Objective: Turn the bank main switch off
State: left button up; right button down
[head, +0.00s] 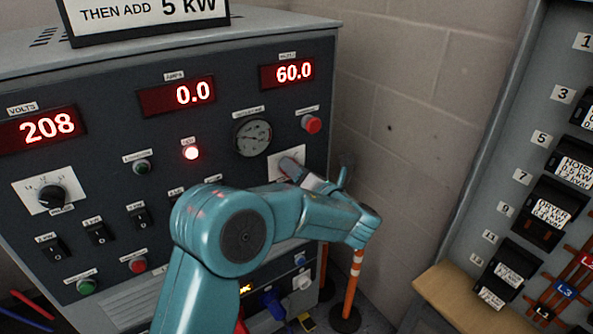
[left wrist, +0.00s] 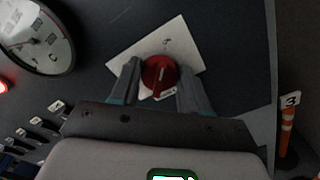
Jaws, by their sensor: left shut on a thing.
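The main switch is a red rotary knob (left wrist: 158,76) on a white plate (left wrist: 190,50) in the left wrist view. A pale line on the knob runs roughly up and down in that view, and the plate's markings are too small to read. My left gripper (left wrist: 155,88) is shut on the knob, one finger on each side. In the head view my left gripper (head: 301,174) reaches the same white plate (head: 291,156) at the panel's right side and hides the knob. My right gripper is not in view.
The grey panel (head: 100,128) has lit displays reading 208 volts, 0.0 amps and 60.0. A red lamp (head: 191,153) is lit, beside a round gauge (head: 252,137) and red button (head: 311,124). An orange post (head: 352,282) stands right; a breaker cabinet (head: 540,110) is beyond.

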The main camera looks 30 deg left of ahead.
pick_arm(q)
jog(key=shift+s+a+f+n+b, duration=0.1)
jog(key=shift+s+n+b, duration=0.1)
jog(key=shift+n+b, duration=3.4)
jog(key=shift+s+f+n+b, duration=0.15)
jog(key=shift+n+b, duration=1.85)
jog(key=shift+n, duration=3.1)
jog(key=shift+r, duration=0.15)
jog(key=o, duration=1)
jog(key=p+v, duration=0.2)
jog(key=v, duration=1.4)
jog(key=shift+s, duration=0.1)
